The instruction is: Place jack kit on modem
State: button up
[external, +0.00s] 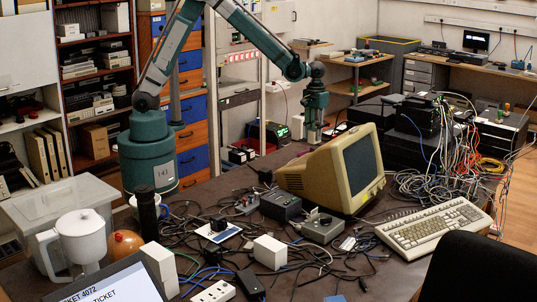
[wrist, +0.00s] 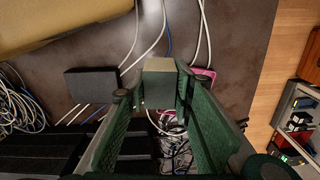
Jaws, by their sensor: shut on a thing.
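My gripper (external: 314,138) hangs pointing down behind the beige monitor in the external view. In the wrist view my gripper (wrist: 154,96) has its green fingers on either side of a small grey box (wrist: 160,77), and it is shut on this box. The box looks like the jack kit; its lower part is hidden by the fingers. A flat dark grey box (wrist: 91,85) lies on the table just left of the fingertips, apart from the held box. It may be the modem, but I cannot tell for sure. The external view does not show the held box clearly.
The beige monitor (external: 335,172) stands in front of my gripper in the external view. Black equipment (external: 412,112) with many cables (external: 470,150) is to its right. White cables (wrist: 153,42) cross the table near the grey box. A pink-edged thing (wrist: 206,73) lies by the right finger.

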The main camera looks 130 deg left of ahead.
jog(key=w+a+p, duration=0.1)
jog(key=w+a, duration=0.2)
jog(key=w, duration=0.6)
jog(key=w+a+n+p, duration=0.1)
jog(key=w+a, duration=0.2)
jog(key=w, duration=0.6)
jog(key=shift+a+r, duration=0.2)
jog(key=shift+a, duration=0.2)
jog(key=shift+w, duration=0.1)
jog(key=shift+f, duration=3.1)
jog(key=shift+f+b, duration=0.45)
jog(key=shift+f, duration=1.45)
jog(key=shift+f, duration=0.15)
jog(key=o, duration=0.9)
